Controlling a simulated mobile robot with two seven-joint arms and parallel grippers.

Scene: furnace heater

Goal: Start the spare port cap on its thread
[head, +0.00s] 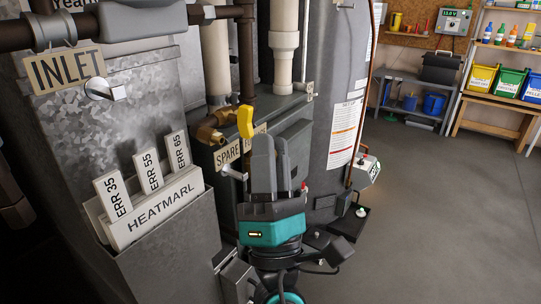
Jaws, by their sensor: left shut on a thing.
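My left gripper (272,150), teal and dark grey, points up and away in the lower middle of the head view. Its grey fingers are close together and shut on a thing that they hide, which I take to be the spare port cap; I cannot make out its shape. Behind the fingers is a tan sign (228,155) reading SPARE, its right part covered. Above it is a brass fitting (211,130) with a yellow lever (246,121). I cannot see a bare port thread or tell whether the held thing touches anything. My right gripper is not in view.
A metal bin of HEATMARL cards (153,210) stands at left below the INLET sign (64,71). A dark pipe (246,55) and a pale pipe (285,45) run down close behind the gripper. A grey tank (338,90) stands right. The floor (440,220) is clear.

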